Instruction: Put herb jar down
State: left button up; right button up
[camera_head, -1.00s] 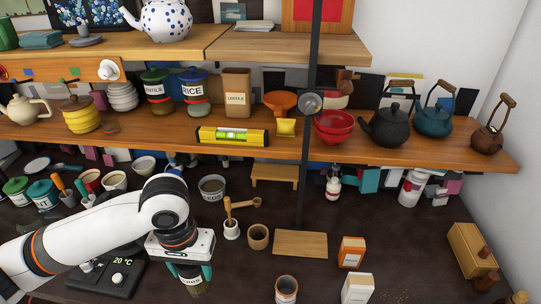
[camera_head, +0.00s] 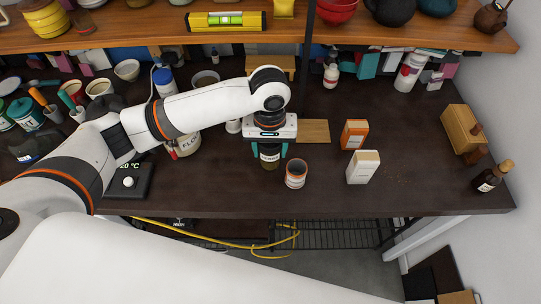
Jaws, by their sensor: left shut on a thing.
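The herb jar (camera_head: 269,156) is a small dark jar with a pale label band. My left gripper (camera_head: 269,150) is shut on it, with a teal finger on each side, and holds it upright over the dark countertop (camera_head: 225,192). I cannot tell whether its base touches the counter. My right gripper is not in view.
A wooden board (camera_head: 313,131) lies behind on the right. An orange box (camera_head: 354,134) and a white box (camera_head: 363,167) stand further right. A flour canister (camera_head: 187,143) and a scale (camera_head: 128,180) are on the left. The counter's front edge is near; bare counter lies left of the jar.

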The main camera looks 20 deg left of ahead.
aim_at(269, 158)
pick_arm(q)
jog(key=shift+s+f, duration=0.1)
jog(key=shift+f, duration=1.75)
jog(key=o, duration=1.2)
jog(key=shift+f, duration=0.1)
